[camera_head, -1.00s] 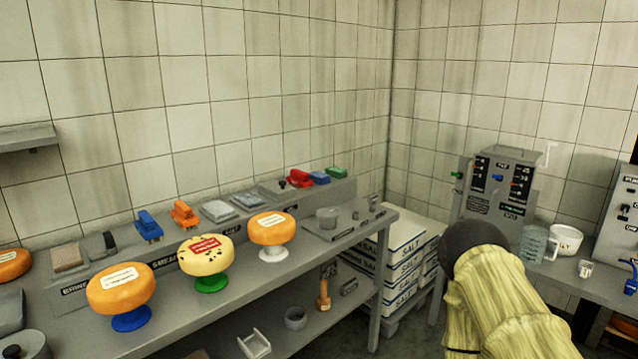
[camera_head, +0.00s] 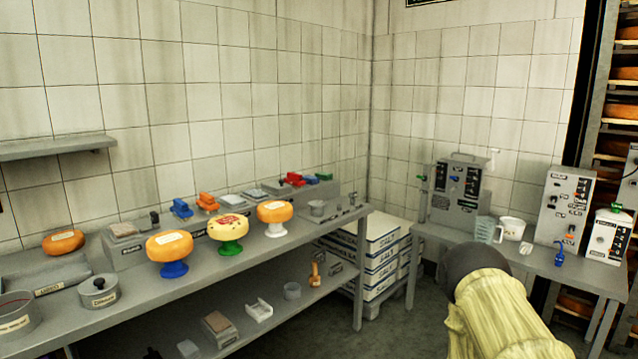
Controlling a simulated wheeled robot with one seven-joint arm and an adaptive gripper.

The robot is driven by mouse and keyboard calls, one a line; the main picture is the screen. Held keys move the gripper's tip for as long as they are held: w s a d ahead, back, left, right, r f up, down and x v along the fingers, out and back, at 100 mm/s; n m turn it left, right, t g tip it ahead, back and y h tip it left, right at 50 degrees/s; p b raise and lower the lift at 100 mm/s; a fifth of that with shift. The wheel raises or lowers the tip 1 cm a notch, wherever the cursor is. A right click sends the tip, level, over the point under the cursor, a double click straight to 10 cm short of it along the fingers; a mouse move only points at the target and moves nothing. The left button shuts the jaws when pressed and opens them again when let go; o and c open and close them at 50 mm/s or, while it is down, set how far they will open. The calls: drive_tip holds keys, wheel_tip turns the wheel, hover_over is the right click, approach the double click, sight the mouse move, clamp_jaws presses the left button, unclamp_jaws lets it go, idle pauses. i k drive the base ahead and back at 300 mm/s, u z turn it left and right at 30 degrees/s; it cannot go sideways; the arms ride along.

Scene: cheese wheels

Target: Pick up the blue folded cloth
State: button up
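Flat folded pieces lie on the raised rear ledge of the long grey bench (camera_head: 215,268). My arm, in a pale yellow cover with a dark round joint, shows at the lower right. My gripper is not in view.
Cheese wheels on blue (camera_head: 174,269), green (camera_head: 230,247) and white stands line the bench front. Labelled pots (camera_head: 98,291) stand at the left. Salt boxes (camera_head: 381,262) fill the corner. A right-hand table (camera_head: 545,268) holds machines and jugs. Floor between the tables is clear.

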sight(310, 179)
drive_tip(key=z, duration=0.8)
drive_tip(key=i, duration=2.2)
drive_tip(key=u, duration=1.2)
drive_tip(key=i, duration=0.6)
drive_tip(key=u, duration=0.5)
